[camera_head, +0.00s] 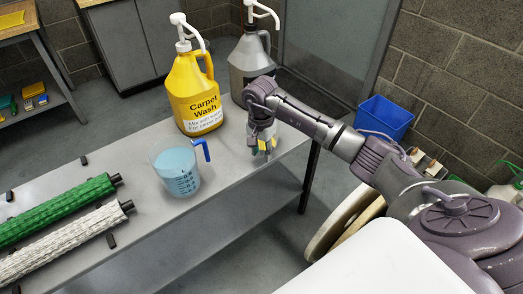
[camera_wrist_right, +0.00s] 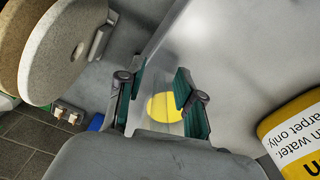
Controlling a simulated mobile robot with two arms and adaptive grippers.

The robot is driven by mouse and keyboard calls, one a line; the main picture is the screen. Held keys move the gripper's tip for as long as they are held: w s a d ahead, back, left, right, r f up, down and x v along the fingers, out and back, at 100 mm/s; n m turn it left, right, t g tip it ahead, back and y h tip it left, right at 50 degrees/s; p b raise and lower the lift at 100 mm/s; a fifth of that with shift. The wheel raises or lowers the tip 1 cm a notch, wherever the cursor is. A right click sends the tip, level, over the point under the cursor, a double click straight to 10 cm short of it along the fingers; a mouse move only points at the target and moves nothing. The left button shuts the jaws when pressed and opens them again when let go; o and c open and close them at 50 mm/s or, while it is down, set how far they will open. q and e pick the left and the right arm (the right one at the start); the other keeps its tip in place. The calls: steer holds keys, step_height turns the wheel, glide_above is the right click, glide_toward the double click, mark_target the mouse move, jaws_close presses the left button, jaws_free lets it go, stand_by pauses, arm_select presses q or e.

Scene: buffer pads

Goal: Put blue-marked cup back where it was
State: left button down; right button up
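A clear measuring cup with a blue handle (camera_head: 178,173) stands upright on the grey table (camera_head: 235,200), left of my right gripper and apart from it. It seems to hold pale blue liquid and has dark scale marks. My right gripper (camera_head: 264,150) points down over the right end of the table. My left gripper is not in view.
A yellow Carpet Wash jug (camera_head: 196,95) and a grey pump jug (camera_head: 250,62) stand behind the cup. Green (camera_head: 55,210) and white (camera_head: 65,242) rollers lie at the left. A blue bin (camera_head: 384,118) and round pads (camera_head: 340,222) are beyond the table's right end.

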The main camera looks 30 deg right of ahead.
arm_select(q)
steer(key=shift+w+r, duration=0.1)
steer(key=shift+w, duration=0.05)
arm_select(e)
steer(key=shift+r, duration=0.15)
